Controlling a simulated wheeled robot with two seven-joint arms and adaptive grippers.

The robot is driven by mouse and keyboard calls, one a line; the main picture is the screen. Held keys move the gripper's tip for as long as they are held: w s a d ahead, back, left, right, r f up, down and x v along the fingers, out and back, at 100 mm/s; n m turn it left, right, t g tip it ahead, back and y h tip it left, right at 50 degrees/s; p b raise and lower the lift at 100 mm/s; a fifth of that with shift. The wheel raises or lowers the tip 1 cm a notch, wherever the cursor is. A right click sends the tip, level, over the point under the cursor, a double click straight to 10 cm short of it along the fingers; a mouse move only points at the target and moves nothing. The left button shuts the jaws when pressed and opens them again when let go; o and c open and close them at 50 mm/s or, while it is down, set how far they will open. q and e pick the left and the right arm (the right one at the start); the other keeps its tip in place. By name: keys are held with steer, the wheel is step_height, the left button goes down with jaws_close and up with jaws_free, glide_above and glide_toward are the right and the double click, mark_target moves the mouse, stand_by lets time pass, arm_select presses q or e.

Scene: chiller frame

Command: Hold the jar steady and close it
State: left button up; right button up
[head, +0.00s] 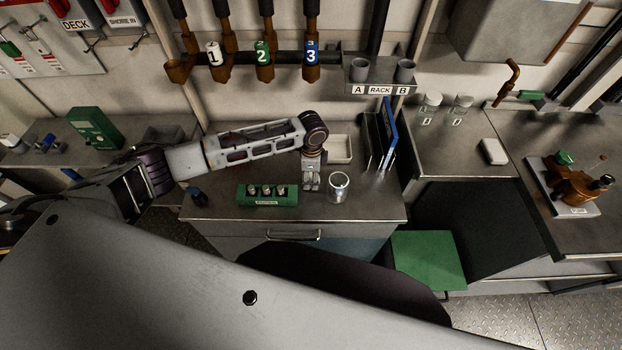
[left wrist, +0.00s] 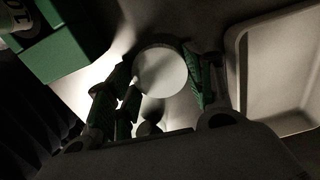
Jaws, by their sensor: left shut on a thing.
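The jar (head: 339,190) is a shiny, clear or silvery cylinder standing upright on the grey bench top. In the left wrist view a pale round face, taken as the top of the jar (left wrist: 160,72), lies between the green-padded fingers; I cannot tell if it is a lid or a mouth. My left gripper (head: 312,186) hangs down immediately left of the jar in the head view. Its fingers, also in the left wrist view (left wrist: 162,88), are shut on the jar; the exact contact is unclear. My right gripper is not in view.
A green holder (head: 267,202) with several small cylinders stands left of the jar. A white tray (head: 341,160) lies behind it. A rack with a blue panel (head: 389,133) stands to the right. The bench's front strip is clear.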

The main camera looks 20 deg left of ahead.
arm_select(q)
steer(key=shift+r, duration=0.1)
steer(key=shift+r, duration=4.95)
